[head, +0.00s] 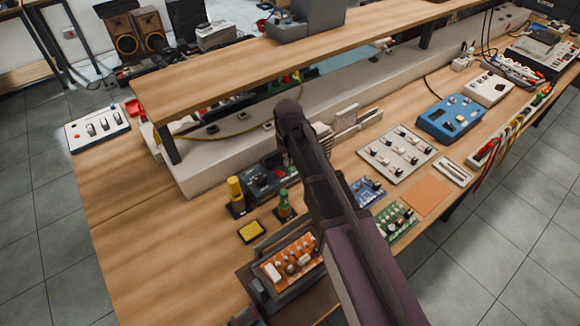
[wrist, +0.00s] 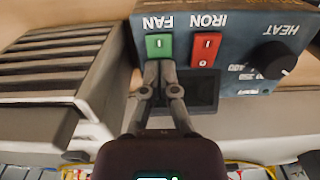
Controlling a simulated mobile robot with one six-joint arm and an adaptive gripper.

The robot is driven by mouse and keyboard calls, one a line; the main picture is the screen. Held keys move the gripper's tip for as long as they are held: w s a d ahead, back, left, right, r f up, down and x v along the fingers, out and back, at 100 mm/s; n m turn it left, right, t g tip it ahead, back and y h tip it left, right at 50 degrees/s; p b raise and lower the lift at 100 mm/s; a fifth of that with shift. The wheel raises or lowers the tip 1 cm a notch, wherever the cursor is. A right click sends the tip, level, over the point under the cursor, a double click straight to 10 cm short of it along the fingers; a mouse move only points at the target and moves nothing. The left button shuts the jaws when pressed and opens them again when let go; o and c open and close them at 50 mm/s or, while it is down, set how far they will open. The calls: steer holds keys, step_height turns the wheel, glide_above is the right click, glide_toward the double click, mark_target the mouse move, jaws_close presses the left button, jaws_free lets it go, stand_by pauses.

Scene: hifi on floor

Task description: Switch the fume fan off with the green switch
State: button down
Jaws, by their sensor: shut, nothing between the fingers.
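The green switch (wrist: 159,44) sits on a dark blue-grey panel (wrist: 240,62) in the wrist view, under the upside-down word FAN. My gripper (wrist: 161,64) is shut and empty, with its fingertips together at the switch's lower edge in the picture. I cannot tell whether they touch it. A small mark shows on the green switch; its lower end is hidden by the fingertips, so its position is unclear. In the head view my arm hides the gripper, and I cannot make out the green switch there.
A red switch (wrist: 206,50) labelled IRON sits just right of the green one. A black HEAT knob (wrist: 273,60) is further right, and a dark display (wrist: 197,91) lies behind the fingers. A grey slatted unit (wrist: 55,80) stands left.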

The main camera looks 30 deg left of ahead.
stand_by(0.3)
steer(key=shift+r+p, duration=3.45)
steer(key=shift+p, duration=0.05)
steer(key=w+d+m, duration=0.2)
steer(key=d+m, duration=0.1)
steer(key=d, duration=1)
steer(key=w+d+m, duration=0.2)
steer(key=d+m, duration=0.1)
steer(key=d, duration=1)
steer(key=s+d+m, duration=0.3)
steer(key=d, duration=0.7)
steer(key=s+d+m, duration=0.3)
steer(key=d, duration=0.8)
steer(key=shift+m, duration=0.3)
